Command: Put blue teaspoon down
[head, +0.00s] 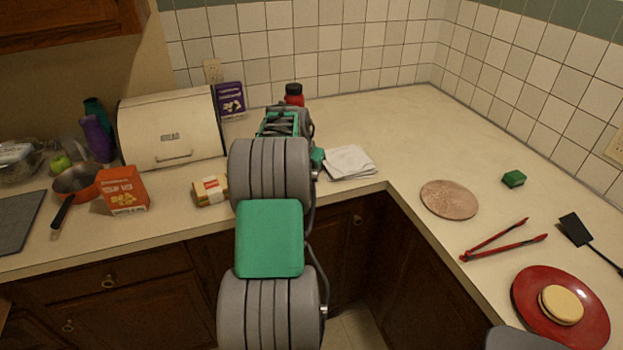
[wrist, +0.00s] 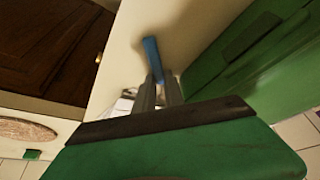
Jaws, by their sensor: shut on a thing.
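The blue teaspoon (wrist: 151,52) shows in the wrist view as a narrow blue strip at the fingertips. My gripper (wrist: 159,88) is shut on it. Pale counter surface lies behind the spoon; I cannot tell whether the spoon touches it. In the head view my arm reaches to the back counter and hides the gripper and the spoon.
A folded white cloth (head: 349,162) lies just right of my arm. A yellow-and-white package (head: 210,191) and a bread box (head: 172,129) stand left; a dark-capped red bottle (head: 294,95) stands behind. Counter is clear right of the cloth, towards the round board (head: 449,199).

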